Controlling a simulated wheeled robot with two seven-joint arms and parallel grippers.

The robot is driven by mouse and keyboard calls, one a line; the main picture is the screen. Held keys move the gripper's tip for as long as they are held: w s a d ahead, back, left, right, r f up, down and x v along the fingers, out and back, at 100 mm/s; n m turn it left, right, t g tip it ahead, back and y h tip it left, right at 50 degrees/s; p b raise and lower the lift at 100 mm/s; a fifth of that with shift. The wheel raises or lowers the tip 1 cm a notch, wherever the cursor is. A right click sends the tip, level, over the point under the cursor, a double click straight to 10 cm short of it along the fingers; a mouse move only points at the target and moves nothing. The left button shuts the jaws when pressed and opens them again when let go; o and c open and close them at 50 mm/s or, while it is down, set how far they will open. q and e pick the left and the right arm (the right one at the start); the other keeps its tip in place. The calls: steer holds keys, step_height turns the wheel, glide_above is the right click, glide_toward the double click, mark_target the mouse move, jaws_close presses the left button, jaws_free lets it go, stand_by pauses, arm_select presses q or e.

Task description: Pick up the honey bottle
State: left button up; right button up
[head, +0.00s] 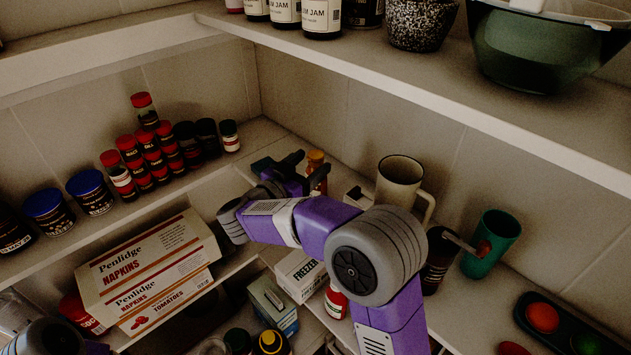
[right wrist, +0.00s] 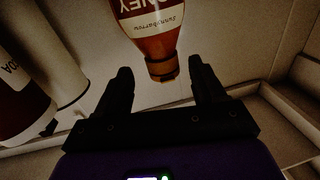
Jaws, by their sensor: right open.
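The honey bottle (head: 317,170) is amber with an orange-brown cap and stands in the corner of the shelf, partly hidden behind my right gripper (head: 280,165). In the right wrist view the honey bottle (right wrist: 152,28) appears upside down, its label partly cut off by the top edge. My right gripper (right wrist: 160,78) is open and empty there, with its two dark fingers pointing toward the bottle. The cap shows between the fingertips in that picture; I cannot tell whether they touch it. My left gripper is not in view.
A beige mug (head: 400,182) stands right of the bottle, with a green cup (head: 490,243) further right. Stacked spice jars (head: 148,150) stand on the left shelf. Napkin boxes (head: 150,262) and a freezer box (head: 300,274) lie lower. An upper shelf (head: 420,95) overhangs behind.

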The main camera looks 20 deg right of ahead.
mark_target(321, 155)
steer(key=x, duration=0.5)
steer(key=shift+w+d+f, duration=0.1)
steer(key=shift+w+f, duration=0.1)
steer(key=shift+w, duration=0.05)
jaws_close()
